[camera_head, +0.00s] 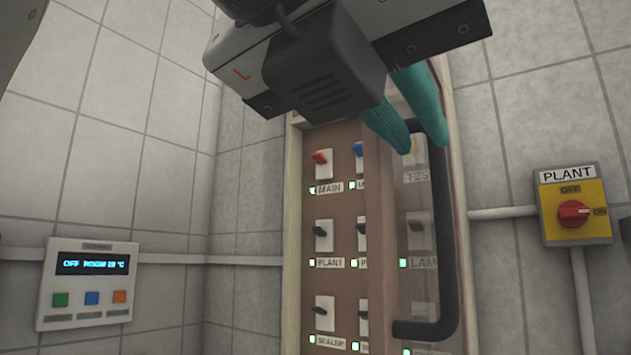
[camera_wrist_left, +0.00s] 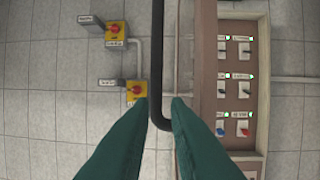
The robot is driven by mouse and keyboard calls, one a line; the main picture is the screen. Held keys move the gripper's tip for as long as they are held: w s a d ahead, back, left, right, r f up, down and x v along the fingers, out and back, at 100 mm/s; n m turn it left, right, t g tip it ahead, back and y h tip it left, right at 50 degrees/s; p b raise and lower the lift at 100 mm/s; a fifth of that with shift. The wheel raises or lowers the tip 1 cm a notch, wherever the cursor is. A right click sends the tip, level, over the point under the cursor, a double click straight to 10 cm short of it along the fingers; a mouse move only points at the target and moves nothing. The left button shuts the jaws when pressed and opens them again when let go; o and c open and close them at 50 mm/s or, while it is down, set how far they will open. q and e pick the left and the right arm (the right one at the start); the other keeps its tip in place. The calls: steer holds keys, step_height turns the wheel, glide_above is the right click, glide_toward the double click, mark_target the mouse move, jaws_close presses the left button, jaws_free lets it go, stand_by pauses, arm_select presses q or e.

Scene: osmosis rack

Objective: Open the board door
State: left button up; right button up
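The board (camera_head: 335,130) is a brown cabinet with rows of switches. At its right side is a see-through door panel (camera_head: 412,290) with a brown upright (camera_head: 380,235) and a long black bar handle (camera_head: 446,230). I cannot tell how far the door stands open. My left gripper (camera_head: 424,147) has teal fingers and is at the upper part of the handle. In the left wrist view the handle (camera_wrist_left: 157,60) runs between the separated fingertips (camera_wrist_left: 159,99), with gaps visible. The gripper is open around the handle, not closed on it. My right gripper is not in view.
A yellow PLANT switch (camera_head: 574,211) with a red knob is on the wall right of the board. A white room-control panel (camera_head: 88,284) is on the left wall. Pipes (camera_head: 505,212) run along the tiled walls.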

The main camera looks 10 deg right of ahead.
arm_select(q)
steer(key=s+b, duration=0.1)
steer(key=s, duration=0.7)
steer(key=shift+s+f+b, duration=0.15)
steer(key=shift+f+b, duration=0.2)
steer(key=shift+f, duration=0.05)
stand_by(0.4)
steer(key=shift+a, duration=0.1)
steer(key=shift+r, duration=0.1)
